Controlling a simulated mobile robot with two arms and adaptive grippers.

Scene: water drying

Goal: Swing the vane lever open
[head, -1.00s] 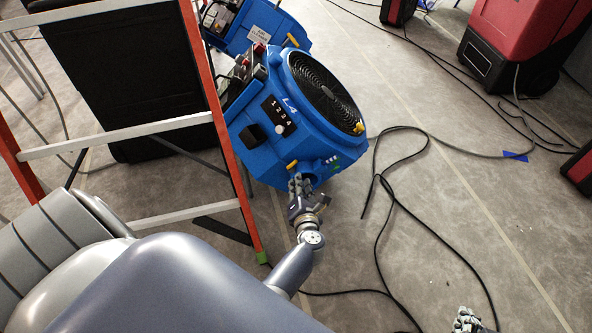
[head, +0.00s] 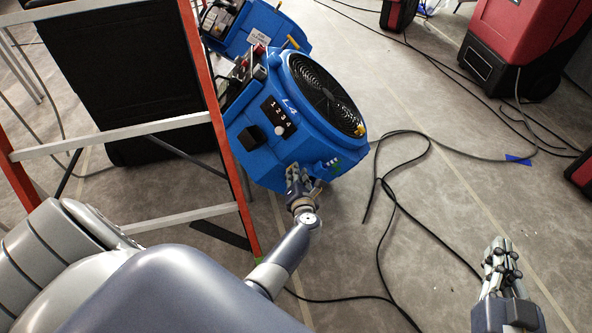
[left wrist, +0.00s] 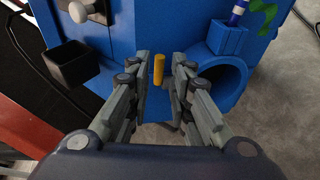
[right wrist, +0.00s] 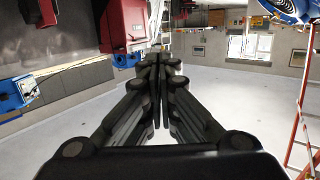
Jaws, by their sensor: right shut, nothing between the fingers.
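The blue air mover (head: 275,145), marked L4, stands on the floor in the head view. A short yellow lever (left wrist: 158,70) sticks out from its blue housing in the left wrist view. My left gripper (left wrist: 157,76) is open, with one finger on each side of the yellow lever and visible gaps. In the head view my left gripper (head: 295,174) is at the machine's near lower side and hides this lever. My right gripper (head: 496,246) is shut and empty above the floor at the lower right. Its closed fingers also show in the right wrist view (right wrist: 158,62).
An orange ladder (head: 212,110) stands just left of the machine. A second blue machine (head: 240,25) is behind it. A black cable (head: 385,195) loops on the floor to the right. A red unit (head: 520,45) stands at the back right.

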